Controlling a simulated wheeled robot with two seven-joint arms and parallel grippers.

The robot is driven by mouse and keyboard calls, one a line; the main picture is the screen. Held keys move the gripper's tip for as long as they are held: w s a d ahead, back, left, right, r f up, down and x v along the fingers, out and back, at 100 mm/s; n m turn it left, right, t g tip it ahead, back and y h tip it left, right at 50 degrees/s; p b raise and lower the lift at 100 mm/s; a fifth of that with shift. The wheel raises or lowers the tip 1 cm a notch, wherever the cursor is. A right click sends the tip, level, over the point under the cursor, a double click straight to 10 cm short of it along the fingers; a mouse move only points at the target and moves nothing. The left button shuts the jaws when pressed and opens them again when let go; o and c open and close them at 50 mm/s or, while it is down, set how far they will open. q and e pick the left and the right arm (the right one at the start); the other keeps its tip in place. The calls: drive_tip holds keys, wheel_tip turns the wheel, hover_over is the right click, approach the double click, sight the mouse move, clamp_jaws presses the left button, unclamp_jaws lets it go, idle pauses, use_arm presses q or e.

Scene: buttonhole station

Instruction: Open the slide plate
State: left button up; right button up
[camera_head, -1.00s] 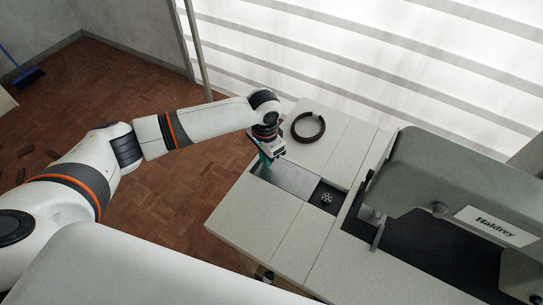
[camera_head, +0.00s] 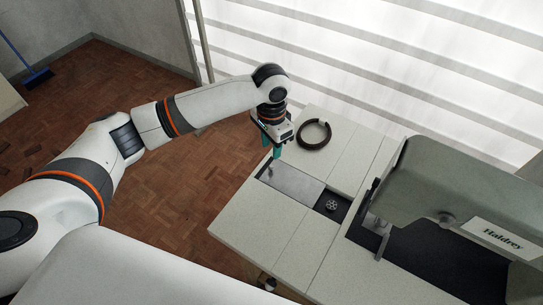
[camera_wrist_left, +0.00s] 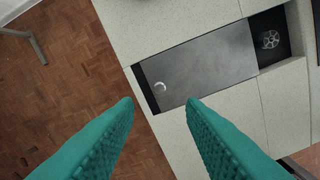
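The slide plate (camera_head: 296,184) is a flat grey metal rectangle in a slot of the pale machine bed. In the left wrist view, the plate (camera_wrist_left: 208,70) has a small crescent-shaped finger mark (camera_wrist_left: 160,87) near its left end and a narrow dark gap beyond that end. At its right end, a dark recess (camera_head: 345,208) with a round, holed metal bobbin (camera_head: 331,205) is uncovered. My left gripper (camera_head: 272,153) hangs above the plate's left end, apart from it. Its teal fingers (camera_wrist_left: 160,102) are spread with nothing between them. My right gripper is not in view.
A dark ring (camera_head: 314,134) lies on the bed behind the plate. The grey-green sewing machine head (camera_head: 455,190) stands to the right, over a dark base. The bed's left edge drops to the wooden floor (camera_head: 110,95). A blue broom (camera_head: 37,75) stands far left.

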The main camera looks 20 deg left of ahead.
use_arm(q)
drive_tip(key=shift+r, duration=2.1)
